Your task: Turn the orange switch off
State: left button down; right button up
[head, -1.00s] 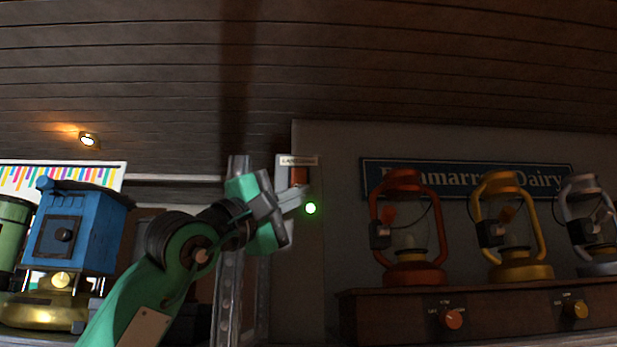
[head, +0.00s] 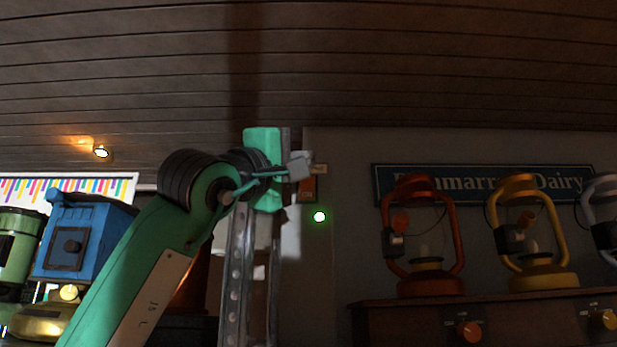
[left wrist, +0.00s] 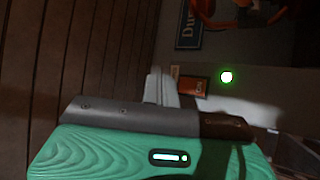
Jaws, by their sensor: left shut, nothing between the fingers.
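The orange switch (head: 308,190) is on a small plate on the wall, left of the dairy sign. It also shows in the left wrist view (left wrist: 194,87), just past the fingers. My left gripper (head: 301,165) is shut and empty. In the head view its fingertips are at the upper edge of the switch and cover part of the plate above it. I cannot tell whether they touch it. The lower part of the switch is visible; its rocker position is too small to tell. My right gripper is not in view.
A bright green dot (head: 319,216) shows just right of and below the switch. Red (head: 455,235) and yellow (head: 548,230) lanterns stand on a wooden ledge with orange and yellow knobs. A blue lantern (head: 82,240) is at left. A metal post (head: 237,270) rises below my gripper.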

aim_at(307, 188)
pick_arm(q)
jog(key=w+r+p, duration=0.1)
jog(key=w+p, duration=0.4)
jog(key=w, duration=0.3)
jog(key=shift+s, duration=0.1)
dwell(0.8)
dwell(1.0)
jog(key=shift+w, duration=0.2)
jog(key=shift+w, duration=0.25)
jog(key=shift+w+p, duration=0.35)
jog(key=shift+p, duration=0.1)
dwell(0.6)
jog(key=shift+s, duration=0.15)
